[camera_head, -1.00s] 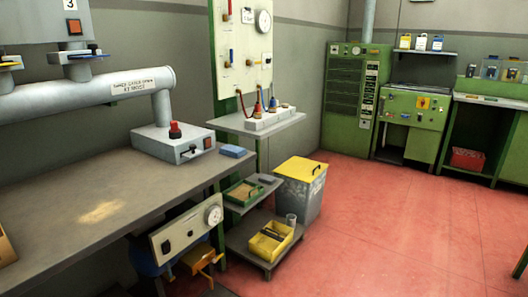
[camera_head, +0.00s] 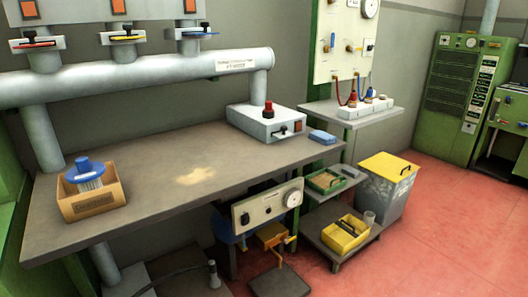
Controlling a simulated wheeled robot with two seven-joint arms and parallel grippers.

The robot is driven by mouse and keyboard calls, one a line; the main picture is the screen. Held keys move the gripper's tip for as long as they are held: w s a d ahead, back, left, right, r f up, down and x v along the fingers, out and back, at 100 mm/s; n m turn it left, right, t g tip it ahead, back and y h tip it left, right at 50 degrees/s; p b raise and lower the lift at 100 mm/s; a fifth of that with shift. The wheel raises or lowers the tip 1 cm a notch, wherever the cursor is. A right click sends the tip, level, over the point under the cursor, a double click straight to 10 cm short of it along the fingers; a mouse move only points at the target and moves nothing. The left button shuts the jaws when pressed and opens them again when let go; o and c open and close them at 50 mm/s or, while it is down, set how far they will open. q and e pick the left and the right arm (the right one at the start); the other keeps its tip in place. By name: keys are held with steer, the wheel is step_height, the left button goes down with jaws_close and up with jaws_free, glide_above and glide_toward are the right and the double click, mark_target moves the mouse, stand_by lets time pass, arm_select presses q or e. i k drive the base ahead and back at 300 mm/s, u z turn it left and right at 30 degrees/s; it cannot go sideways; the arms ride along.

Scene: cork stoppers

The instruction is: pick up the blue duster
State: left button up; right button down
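A small flat blue item, like a folded cloth (camera_head: 322,137), lies on the right end of the grey workbench (camera_head: 140,170), near the edge. Another blue thing, a round cap with a knob (camera_head: 84,172) over a pale ribbed body, stands in an open cardboard box (camera_head: 92,205) at the bench's left end. I cannot tell for sure which is the duster; the flat one looks most like a cloth. Neither of my grippers is in view.
A grey box with a red knob (camera_head: 267,122) stands at the back of the bench. The bench middle is clear apart from a pale stain. A yellow-lidded bin (camera_head: 385,190) and a low shelf with a yellow tray (camera_head: 345,235) stand right of it. Red floor (camera_head: 450,240) is open at right.

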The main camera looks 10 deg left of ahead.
mark_target(324, 139)
steer(key=z, duration=0.75)
steer(key=i, duration=2.45)
steer(key=u, duration=0.7)
